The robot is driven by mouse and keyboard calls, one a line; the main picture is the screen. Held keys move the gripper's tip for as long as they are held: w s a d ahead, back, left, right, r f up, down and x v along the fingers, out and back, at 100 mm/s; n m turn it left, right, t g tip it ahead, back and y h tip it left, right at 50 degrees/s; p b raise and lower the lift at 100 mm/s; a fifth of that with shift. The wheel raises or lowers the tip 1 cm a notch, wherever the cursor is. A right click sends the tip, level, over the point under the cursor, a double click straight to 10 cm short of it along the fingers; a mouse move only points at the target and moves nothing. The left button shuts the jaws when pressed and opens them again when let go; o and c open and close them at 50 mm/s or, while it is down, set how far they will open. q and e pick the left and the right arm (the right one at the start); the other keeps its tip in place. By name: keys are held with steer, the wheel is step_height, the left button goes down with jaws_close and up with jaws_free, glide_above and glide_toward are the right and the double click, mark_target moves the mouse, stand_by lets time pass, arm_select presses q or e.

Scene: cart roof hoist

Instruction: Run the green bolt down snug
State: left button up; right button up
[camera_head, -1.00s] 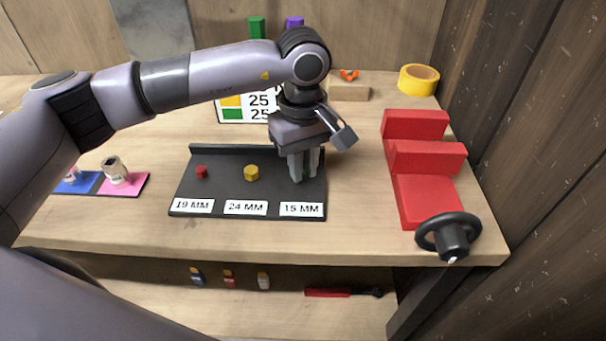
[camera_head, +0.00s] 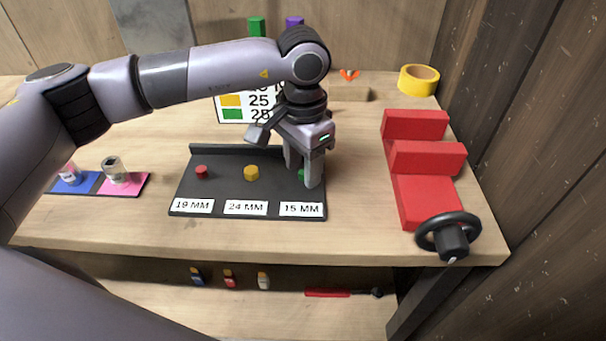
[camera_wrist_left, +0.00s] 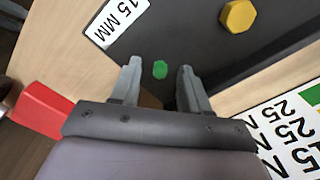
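The green bolt (camera_head: 301,175) stands at the right end of the black plate (camera_head: 235,188), behind the "15 MM" label (camera_head: 300,209). My left gripper (camera_head: 302,177) points down over it, with one finger on each side. In the left wrist view the green bolt head (camera_wrist_left: 160,69) shows between the two open fingertips (camera_wrist_left: 159,67), with a gap on both sides. A finger hides part of the bolt in the head view. My right gripper is not in view.
A yellow bolt (camera_head: 251,173) and a red bolt (camera_head: 201,172) stand on the same plate to the left. A number card (camera_head: 232,114) is behind it. A red vise (camera_head: 428,190) with a black handwheel is at right. Bare table lies between plate and vise.

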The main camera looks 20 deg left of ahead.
mark_target(303, 172)
arm_select(q)
steer(key=shift+r, duration=0.1)
stand_by(0.4)
step_height(303, 172, up, 7)
steer(key=p, duration=0.3)
